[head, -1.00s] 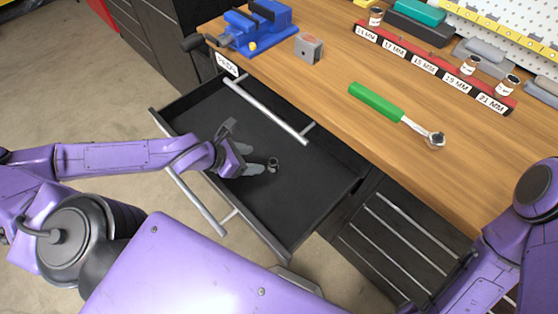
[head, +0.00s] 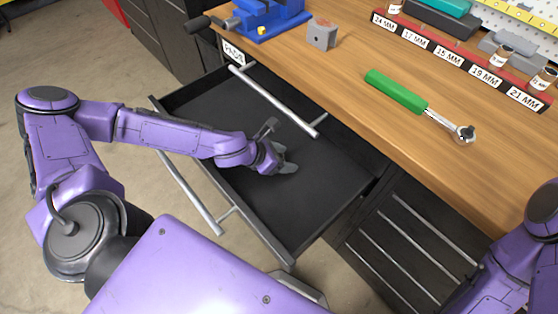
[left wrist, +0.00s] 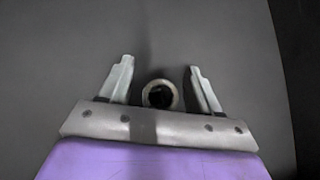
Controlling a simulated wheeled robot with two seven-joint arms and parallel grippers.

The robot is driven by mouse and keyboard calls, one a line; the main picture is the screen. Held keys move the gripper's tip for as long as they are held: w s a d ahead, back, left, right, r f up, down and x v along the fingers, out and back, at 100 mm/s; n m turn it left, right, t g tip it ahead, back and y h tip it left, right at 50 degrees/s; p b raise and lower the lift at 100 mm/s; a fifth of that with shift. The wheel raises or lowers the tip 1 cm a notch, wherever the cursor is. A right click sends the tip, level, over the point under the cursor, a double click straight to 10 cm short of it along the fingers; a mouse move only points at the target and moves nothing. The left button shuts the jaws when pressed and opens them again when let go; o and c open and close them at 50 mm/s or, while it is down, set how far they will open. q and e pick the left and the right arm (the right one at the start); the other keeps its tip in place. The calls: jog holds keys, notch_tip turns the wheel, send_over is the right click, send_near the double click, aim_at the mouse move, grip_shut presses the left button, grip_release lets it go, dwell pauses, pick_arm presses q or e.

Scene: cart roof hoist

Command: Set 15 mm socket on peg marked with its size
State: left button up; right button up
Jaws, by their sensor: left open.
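A small round metal socket (left wrist: 160,94) stands on the drawer floor between the fingers of my left gripper, its open end facing the wrist camera. My left gripper (head: 284,163) is open inside the drawer and also shows in the left wrist view (left wrist: 161,66). Gaps show between the socket and both fingers. In the head view the gripper hides the socket, and I cannot read its size. The red rail (head: 464,66) on the bench has size labels, including a 15 MM label (head: 448,57). No socket shows behind that label. My right gripper is out of view.
The black drawer (head: 285,225) is pulled out, with a bar handle in front. A green-handled ratchet (head: 398,92) lies on the wooden bench (head: 350,75). A blue vise (head: 265,18) and grey block (head: 322,34) stand further left. Other sockets (head: 502,55) stand along the rail.

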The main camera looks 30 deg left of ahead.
pick_arm(q)
jog(key=c, duration=1.1)
